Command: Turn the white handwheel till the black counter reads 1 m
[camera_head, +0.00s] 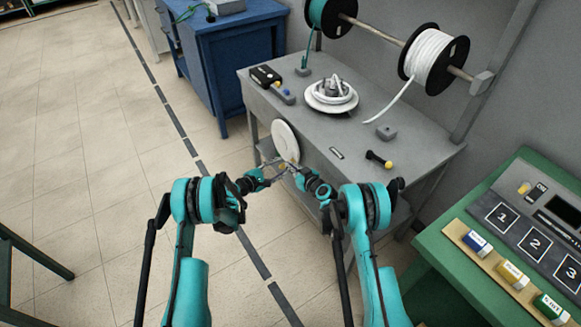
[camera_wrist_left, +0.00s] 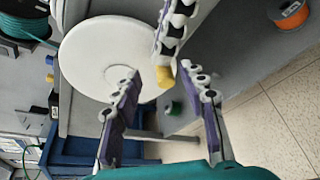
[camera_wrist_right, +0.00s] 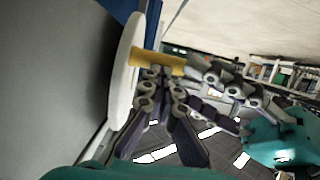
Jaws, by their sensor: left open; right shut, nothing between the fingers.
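The white handwheel (camera_head: 284,140) is on the front side of the grey bench; its disc shows in the left wrist view (camera_wrist_left: 95,55) and edge-on in the right wrist view (camera_wrist_right: 121,75). Its yellow handle (camera_wrist_right: 155,61) sticks out from the face. My right gripper (camera_wrist_right: 162,78) is shut and empty, its fingertips right at the handle; whether they touch it I cannot tell. My left gripper (camera_wrist_left: 165,80) is open, facing the wheel, with the yellow handle tip (camera_wrist_left: 166,75) and my right fingers in front of it. The black counter (camera_head: 265,75) lies on the bench; its reading is too small to read.
A white cable spool (camera_head: 434,58) hangs above. A green table (camera_head: 450,245) stands at right.

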